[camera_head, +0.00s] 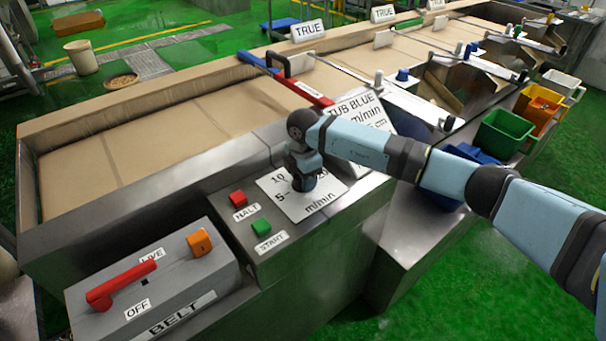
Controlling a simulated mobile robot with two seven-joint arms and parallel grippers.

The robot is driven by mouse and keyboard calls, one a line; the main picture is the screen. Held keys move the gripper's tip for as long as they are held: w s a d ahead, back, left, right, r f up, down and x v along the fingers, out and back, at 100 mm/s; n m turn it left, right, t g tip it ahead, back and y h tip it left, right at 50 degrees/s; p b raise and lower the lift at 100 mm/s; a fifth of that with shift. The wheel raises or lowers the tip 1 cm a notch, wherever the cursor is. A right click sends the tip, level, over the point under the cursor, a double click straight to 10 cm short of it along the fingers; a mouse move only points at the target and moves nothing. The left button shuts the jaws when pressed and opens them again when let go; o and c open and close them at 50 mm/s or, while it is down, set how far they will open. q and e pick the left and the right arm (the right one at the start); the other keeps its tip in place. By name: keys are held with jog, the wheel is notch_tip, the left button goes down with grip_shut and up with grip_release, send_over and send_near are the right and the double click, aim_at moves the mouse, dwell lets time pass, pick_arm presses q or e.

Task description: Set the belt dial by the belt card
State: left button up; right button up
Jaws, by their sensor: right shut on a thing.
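The knob's pointer and setting cannot be read. The belt card (368,113) stands tilted behind my right arm. "TUB BLUE" and "m/min" show, but its number is covered by the arm. My left gripper is out of view.
A red HALT button (238,198) and green START button (261,227) sit left of the dial plate. The BELT box has a red lever (120,285) and an orange knob (199,242). A wide tan belt (200,125) runs behind. Coloured tubs, one green (503,133), stand at right.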

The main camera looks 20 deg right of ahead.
jog(key=shift+r+m, duration=0.15)
jog(key=shift+m, duration=0.45)
jog(key=o, duration=0.9)
notch_tip(320, 180, up, 14)
jog(key=shift+f+b, duration=0.15)
jog(key=shift+b, duration=0.35)
jog(key=shift+f, duration=0.1)
